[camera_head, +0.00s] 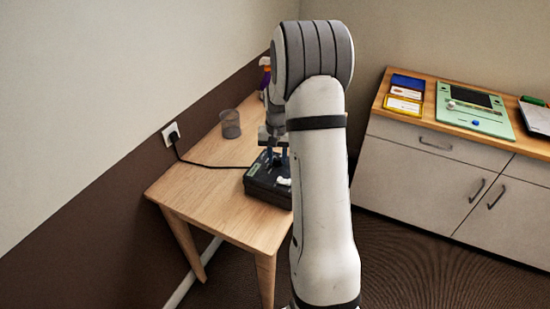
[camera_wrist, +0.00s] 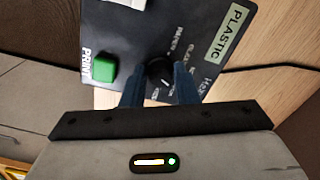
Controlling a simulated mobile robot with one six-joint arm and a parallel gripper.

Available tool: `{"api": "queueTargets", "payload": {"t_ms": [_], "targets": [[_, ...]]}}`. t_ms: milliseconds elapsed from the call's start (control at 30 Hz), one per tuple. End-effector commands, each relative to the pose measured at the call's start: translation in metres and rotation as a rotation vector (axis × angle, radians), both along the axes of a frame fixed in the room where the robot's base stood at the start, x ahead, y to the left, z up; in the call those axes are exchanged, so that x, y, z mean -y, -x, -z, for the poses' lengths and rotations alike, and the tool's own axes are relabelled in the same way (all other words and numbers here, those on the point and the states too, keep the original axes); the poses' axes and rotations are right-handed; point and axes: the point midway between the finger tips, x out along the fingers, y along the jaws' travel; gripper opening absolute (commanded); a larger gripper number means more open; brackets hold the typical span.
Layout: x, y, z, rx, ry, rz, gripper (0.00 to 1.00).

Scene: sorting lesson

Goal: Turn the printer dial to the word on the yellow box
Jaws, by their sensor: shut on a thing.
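The printer (camera_head: 262,188) is a dark box on the wooden table, partly hidden behind my arm. In the wrist view its black dial (camera_wrist: 159,68) sits between my two blue fingers, with small words printed around it. Some words are blurred or covered, and I cannot tell which one the dial points to. My gripper (camera_head: 276,156) is shut on the dial. A green PRINT button (camera_wrist: 104,67) is left of the dial. A plate (camera_wrist: 229,33) at the right reads PLASTIC. The yellow box (camera_head: 402,105) is on the cabinet at the right; its word is too small to read.
A mesh cup (camera_head: 230,124) stands on the table (camera_head: 185,185). A black cable runs from the printer to the wall socket (camera_head: 171,133). On the cabinet top are a blue box (camera_head: 408,82) and a pale green board (camera_head: 472,108). My arm hides the table's right side.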

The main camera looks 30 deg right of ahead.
Motion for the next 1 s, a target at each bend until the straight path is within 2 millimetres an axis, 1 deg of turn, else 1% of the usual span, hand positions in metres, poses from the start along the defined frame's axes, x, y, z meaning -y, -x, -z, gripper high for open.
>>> {"api": "queueTargets", "payload": {"t_ms": [33, 300, 500, 700, 1000], "targets": [[0.0030, -0.0027, -0.0014, 0.010, 0.006, -0.036, 0.04], [0.0027, -0.0029, -0.0021, 0.010, 0.007, -0.233, 0.04], [0.0024, -0.0031, -0.0026, 0.010, 0.007, -0.333, 0.04], [0.0020, -0.0033, -0.0029, 0.011, 0.008, -0.384, 0.04], [0.0016, -0.0037, -0.0032, 0.011, 0.008, -0.399, 0.04]]}}
